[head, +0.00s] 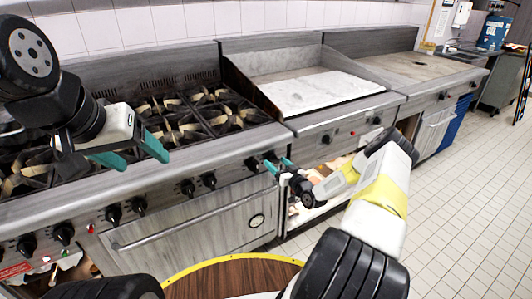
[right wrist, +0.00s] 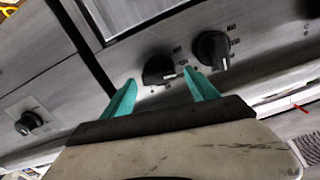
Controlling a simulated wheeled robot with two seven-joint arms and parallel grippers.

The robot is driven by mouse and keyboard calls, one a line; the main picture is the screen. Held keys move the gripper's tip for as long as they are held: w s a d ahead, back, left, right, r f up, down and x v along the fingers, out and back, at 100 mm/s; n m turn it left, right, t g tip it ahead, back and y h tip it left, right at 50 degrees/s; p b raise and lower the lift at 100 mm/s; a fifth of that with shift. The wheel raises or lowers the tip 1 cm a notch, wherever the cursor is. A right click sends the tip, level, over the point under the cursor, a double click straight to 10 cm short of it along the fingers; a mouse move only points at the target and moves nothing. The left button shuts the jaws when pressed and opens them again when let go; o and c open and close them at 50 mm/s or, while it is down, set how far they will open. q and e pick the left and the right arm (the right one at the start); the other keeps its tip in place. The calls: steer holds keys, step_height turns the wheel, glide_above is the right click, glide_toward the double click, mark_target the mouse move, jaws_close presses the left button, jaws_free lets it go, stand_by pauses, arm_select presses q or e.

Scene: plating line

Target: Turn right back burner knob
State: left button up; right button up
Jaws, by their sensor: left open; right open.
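The stove (head: 160,215) has a row of black knobs along its front. Its rightmost knob (head: 268,157) is partly hidden by my right gripper (head: 277,164) in the head view. In the right wrist view this knob (right wrist: 160,68) lies between and just beyond the teal fingertips of my right gripper (right wrist: 160,80), which is open. I cannot tell whether a finger touches it. The neighbouring knob (head: 251,164) also shows in the right wrist view (right wrist: 212,48), just outside the right finger. My left gripper (head: 143,160) is open and empty above the stove front, near the burners.
Black burner grates (head: 185,125) cover the stove top. A griddle (head: 310,92) with its own knobs stands to the right, beyond a dark gap. An oven handle (head: 190,220) runs below the knobs. A round wooden surface (head: 235,278) is near me. The tiled floor at right is clear.

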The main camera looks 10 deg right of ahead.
steer(key=shift+x, duration=1)
steer(key=c, duration=1.3)
steer(key=shift+m, duration=0.4)
steer(key=m, duration=0.3)
steer(key=shift+d, duration=0.15)
steer(key=m, duration=0.4)
steer(key=shift+d+f+m, duration=0.1)
steer(key=shift+f+m, duration=0.05)
steer(key=shift+m, duration=0.15)
steer(key=m, duration=0.3)
steer(key=shift+f+m, duration=0.1)
steer(key=shift+m, duration=0.2)
steer(key=shift+f+m, duration=0.1)
steer(key=shift+m, duration=1.8)
